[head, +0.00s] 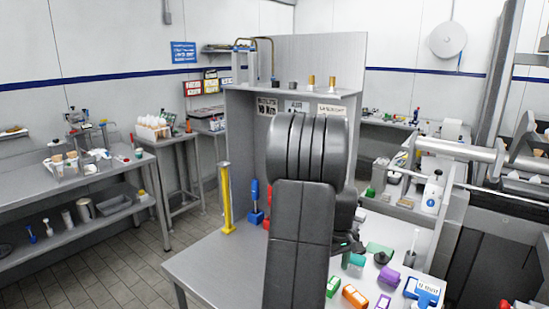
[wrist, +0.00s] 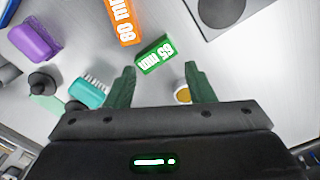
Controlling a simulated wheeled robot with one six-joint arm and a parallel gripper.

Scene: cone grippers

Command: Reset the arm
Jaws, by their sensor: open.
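My arm rises in the middle of the head view, with its dark links folded in front of the camera. My gripper (wrist: 159,68) shows in the wrist view with its two green fingers apart and nothing held between them. It is over the table (head: 215,262). A green block marked 65 mm (wrist: 155,54) lies just beyond the fingertips. An orange block marked 80 mm (wrist: 124,20) lies past it. In the head view my arm hides most of the gripper.
A teal brush-like piece (wrist: 88,92), a dark knob (wrist: 40,82) and a purple piece (wrist: 34,40) lie to the left in the wrist view. A yellow-topped round item (wrist: 182,95) is by the right finger. A yellow post (head: 226,200) stands left of my arm.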

